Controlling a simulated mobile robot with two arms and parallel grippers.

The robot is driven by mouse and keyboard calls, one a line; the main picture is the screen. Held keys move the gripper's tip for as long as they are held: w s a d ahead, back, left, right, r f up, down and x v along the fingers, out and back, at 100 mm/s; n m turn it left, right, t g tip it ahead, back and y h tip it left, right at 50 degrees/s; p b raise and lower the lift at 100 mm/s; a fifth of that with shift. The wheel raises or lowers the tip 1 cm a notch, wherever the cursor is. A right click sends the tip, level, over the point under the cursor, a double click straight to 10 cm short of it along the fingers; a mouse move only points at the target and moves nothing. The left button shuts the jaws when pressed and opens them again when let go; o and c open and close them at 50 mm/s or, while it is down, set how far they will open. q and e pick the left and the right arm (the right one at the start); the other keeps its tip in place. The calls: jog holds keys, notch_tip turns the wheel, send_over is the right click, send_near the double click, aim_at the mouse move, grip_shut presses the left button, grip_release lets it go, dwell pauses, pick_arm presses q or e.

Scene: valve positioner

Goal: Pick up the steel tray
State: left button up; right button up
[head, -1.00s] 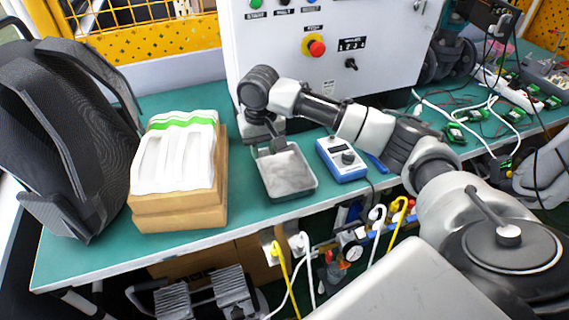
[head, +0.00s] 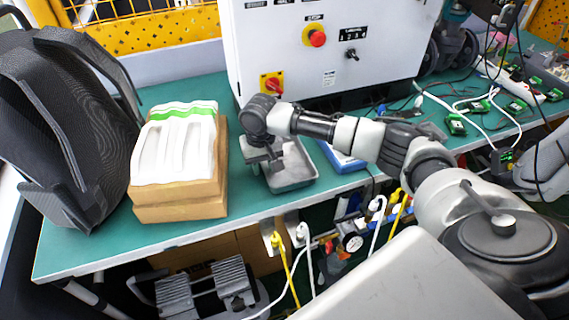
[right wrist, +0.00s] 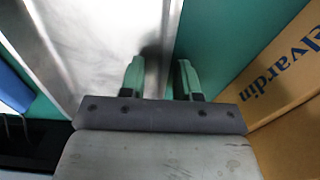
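The steel tray (head: 296,183) is a shallow grey rectangular pan on the green bench, near its front edge. In the right wrist view its shiny floor and rim (right wrist: 100,45) fill the upper left. My right gripper (head: 265,165) is over the tray's left side and hides part of it. In the right wrist view the right gripper's two green-tipped fingers (right wrist: 160,78) stand apart, one over the tray's inside and one over the bench outside, on either side of the rim. Contact with the rim cannot be told. My left gripper is not in view.
A cardboard box (head: 180,210) with white and green packs stands left of the tray, close to my right gripper. A blue meter (head: 345,158) is right of the tray, partly behind my arm. A white control cabinet (head: 330,60) stands behind. A dark backpack (head: 65,120) is far left.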

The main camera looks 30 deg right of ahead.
grip_shut()
jog(key=shift+w+r, duration=0.1)
